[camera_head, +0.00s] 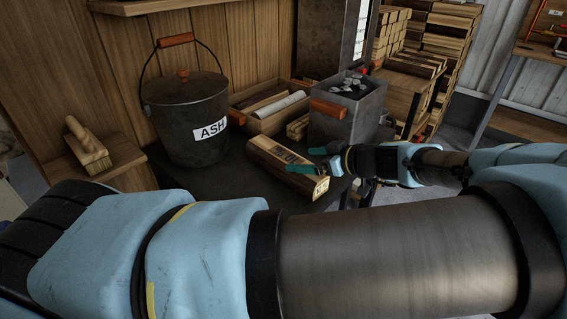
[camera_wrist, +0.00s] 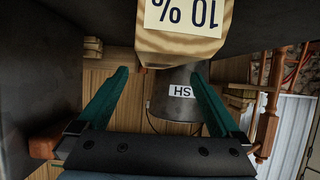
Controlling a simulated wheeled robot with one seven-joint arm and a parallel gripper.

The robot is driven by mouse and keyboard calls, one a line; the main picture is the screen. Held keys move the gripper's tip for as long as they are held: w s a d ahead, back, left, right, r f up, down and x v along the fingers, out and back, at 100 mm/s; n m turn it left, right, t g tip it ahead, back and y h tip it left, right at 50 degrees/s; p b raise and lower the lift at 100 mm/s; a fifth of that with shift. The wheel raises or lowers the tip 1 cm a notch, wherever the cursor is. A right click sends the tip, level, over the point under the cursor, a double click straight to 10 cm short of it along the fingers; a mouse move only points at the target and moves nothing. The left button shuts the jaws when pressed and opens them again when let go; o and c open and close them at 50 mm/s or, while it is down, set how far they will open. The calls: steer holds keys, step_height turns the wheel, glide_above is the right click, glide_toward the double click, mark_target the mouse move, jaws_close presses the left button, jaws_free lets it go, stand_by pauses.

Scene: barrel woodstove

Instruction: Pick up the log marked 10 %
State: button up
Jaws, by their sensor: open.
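The log (camera_head: 276,160) lies on the dark surface in front of the ash bucket, in the head view. In the wrist view, the log (camera_wrist: 170,44) shows at the top centre, with a pale label reading "10 %" upside down. My gripper (camera_head: 309,159) comes in from the right at the log's near right end. Its teal fingers are apart, with one seen against the log and the other just beyond it. In the wrist view my gripper (camera_wrist: 160,73) is open, and the log's end is near the fingertips, right of centre. I cannot tell whether the fingers touch it.
A lidded ash bucket (camera_head: 190,108) stands behind the log. A grey metal box (camera_head: 350,112) with dark lumps stands close behind my gripper. A wooden tray (camera_head: 258,124) with rolls lies behind. A brush (camera_head: 86,146) is at left. Stacked firewood (camera_head: 428,50) is at right.

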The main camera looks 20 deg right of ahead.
mark_target(285, 160)
steer(key=x, duration=0.8)
steer(key=shift+f+p, duration=0.3)
steer(key=shift+c, duration=0.4)
jaws_close()
